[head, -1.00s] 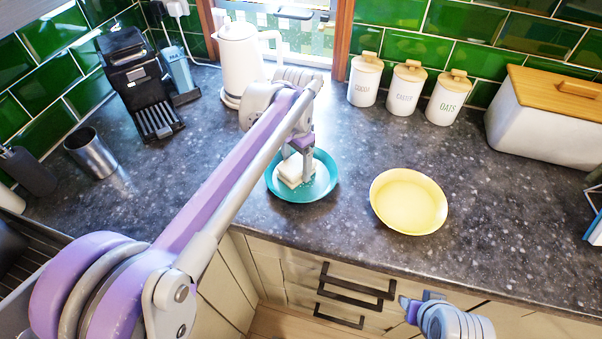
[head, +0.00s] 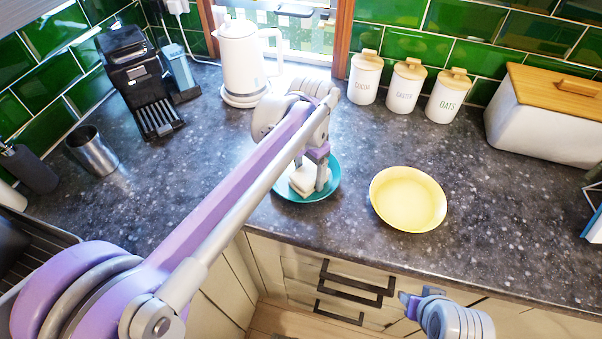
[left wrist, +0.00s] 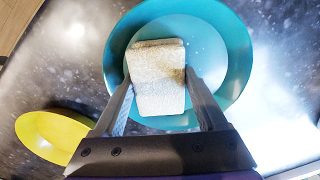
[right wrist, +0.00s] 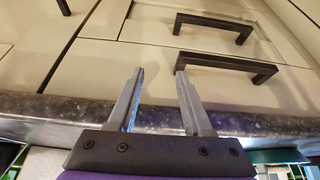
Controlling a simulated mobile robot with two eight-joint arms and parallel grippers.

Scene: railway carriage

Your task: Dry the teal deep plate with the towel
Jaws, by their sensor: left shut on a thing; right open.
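The teal deep plate (head: 331,187) lies on the dark counter in the head view, partly hidden by my left arm. It also shows in the left wrist view (left wrist: 236,50). A folded whitish towel (left wrist: 157,75) is between the fingers of my left gripper (left wrist: 165,92), which is shut on it. The towel is over the inside of the plate and appears to touch it; in the head view the towel (head: 301,182) is partly behind the fingers. My right gripper (right wrist: 155,75) is open and empty, in front of the drawers below the counter edge.
A yellow plate (head: 408,198) lies to the right of the teal plate. A white kettle (head: 241,60), three lidded canisters (head: 405,87) and a bread bin (head: 548,120) stand at the back. A metal cup (head: 92,151) and coffee machine (head: 138,75) are at left.

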